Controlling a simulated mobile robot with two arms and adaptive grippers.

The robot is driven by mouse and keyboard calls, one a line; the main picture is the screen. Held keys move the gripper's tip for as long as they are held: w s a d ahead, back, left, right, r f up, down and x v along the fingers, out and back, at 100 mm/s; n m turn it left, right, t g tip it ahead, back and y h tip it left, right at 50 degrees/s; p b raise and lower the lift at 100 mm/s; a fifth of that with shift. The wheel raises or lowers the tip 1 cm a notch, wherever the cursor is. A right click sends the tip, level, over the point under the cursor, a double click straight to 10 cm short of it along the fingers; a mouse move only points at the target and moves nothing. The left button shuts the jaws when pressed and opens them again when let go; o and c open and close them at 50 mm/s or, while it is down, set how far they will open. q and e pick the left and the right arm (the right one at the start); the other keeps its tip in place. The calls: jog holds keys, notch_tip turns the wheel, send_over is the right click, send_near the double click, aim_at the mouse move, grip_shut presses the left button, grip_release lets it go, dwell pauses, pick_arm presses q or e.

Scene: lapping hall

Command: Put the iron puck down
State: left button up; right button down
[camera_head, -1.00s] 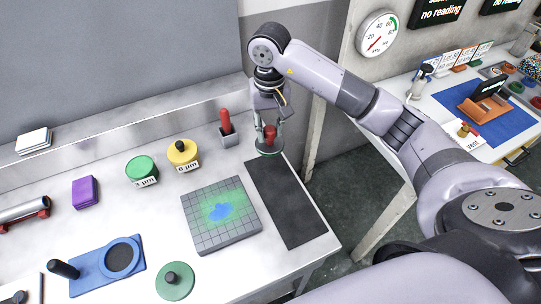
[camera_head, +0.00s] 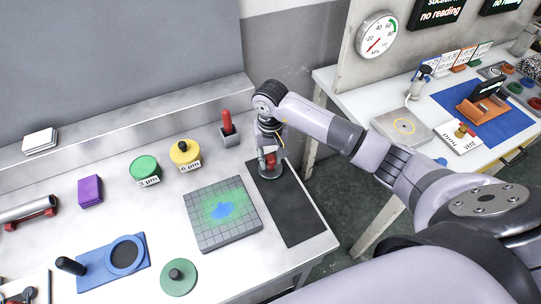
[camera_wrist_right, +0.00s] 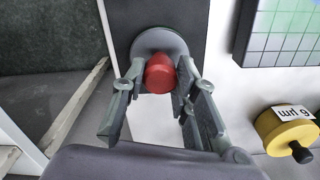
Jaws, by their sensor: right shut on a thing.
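The iron puck is a grey disc (camera_wrist_right: 152,40) with a red knob (camera_wrist_right: 160,74). My right gripper (camera_wrist_right: 161,68) is shut on the red knob, one finger on each side. In the head view the puck (camera_head: 270,171) is at the far end of the dark rectangular mat (camera_head: 295,215), with my right gripper (camera_head: 269,158) above it. The disc looks level and overlaps the mat (camera_wrist_right: 120,15) in the wrist view. I cannot tell whether its underside touches the mat. My left gripper is not in view.
A gridded grey block (camera_head: 245,231) lies left of the mat. A holder with a red handle (camera_head: 227,124) and yellow (camera_head: 185,153) and green (camera_head: 145,167) pots stand behind. The mat's near part is clear, close to the table's right edge.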

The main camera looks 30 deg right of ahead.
aim_at(271, 158)
jog(key=shift+f, duration=0.15)
jog(key=c, duration=1.3)
grip_release()
jog(key=shift+r, duration=0.2)
notch_tip(271, 158, up, 12)
jog(key=b, duration=0.3)
jog(key=shift+s, duration=0.1)
